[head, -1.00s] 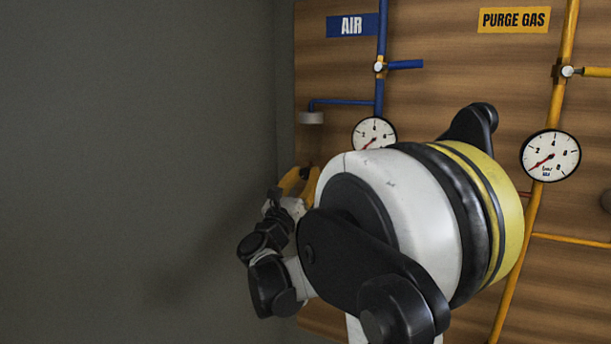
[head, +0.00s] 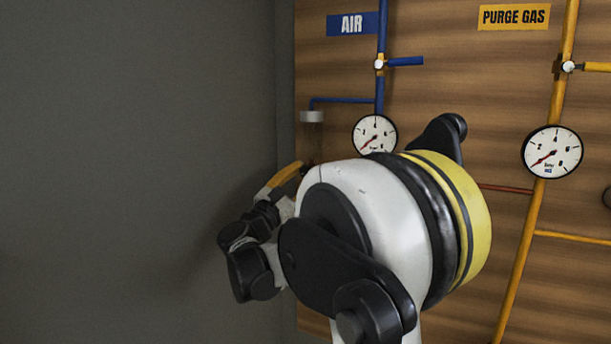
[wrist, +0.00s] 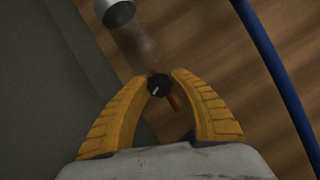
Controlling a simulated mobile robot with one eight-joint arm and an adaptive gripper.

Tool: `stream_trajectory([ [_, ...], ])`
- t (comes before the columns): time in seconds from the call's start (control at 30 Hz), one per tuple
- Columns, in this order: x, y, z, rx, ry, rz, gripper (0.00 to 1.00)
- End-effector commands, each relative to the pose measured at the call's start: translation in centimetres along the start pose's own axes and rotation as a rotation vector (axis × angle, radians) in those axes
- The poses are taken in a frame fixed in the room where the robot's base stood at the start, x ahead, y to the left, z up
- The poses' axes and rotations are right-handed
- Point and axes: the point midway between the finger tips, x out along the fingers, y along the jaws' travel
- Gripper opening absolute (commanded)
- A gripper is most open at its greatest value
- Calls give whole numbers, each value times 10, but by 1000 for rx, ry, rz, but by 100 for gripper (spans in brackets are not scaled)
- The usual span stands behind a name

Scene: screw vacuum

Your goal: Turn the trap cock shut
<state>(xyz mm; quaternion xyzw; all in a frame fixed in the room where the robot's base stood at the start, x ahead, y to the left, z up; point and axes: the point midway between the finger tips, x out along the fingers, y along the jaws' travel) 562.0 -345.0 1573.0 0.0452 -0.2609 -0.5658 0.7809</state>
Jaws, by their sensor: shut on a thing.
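In the wrist view the trap cock (wrist: 158,84) shows as a small round black knob with a light mark. In the head view my gripper (head: 298,167) reaches the left edge of the wooden panel, and the cock is mostly hidden there behind the fingers and my arm.
A grey cap (head: 311,116) on the blue air pipe (head: 340,101) hangs above my gripper; it also shows in the wrist view (wrist: 116,12). A gauge (head: 374,135) sits to the right. A grey wall (head: 140,150) stands close on the left.

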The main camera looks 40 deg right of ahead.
Motion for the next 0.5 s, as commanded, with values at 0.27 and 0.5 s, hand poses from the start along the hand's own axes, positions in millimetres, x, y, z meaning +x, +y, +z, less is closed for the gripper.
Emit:
stream_trajectory([
  [0.27, 0, 0, 0, 29, 0, -12, 0],
  [0.5, 0, 0, 0, 29, 0, -11, 0],
])
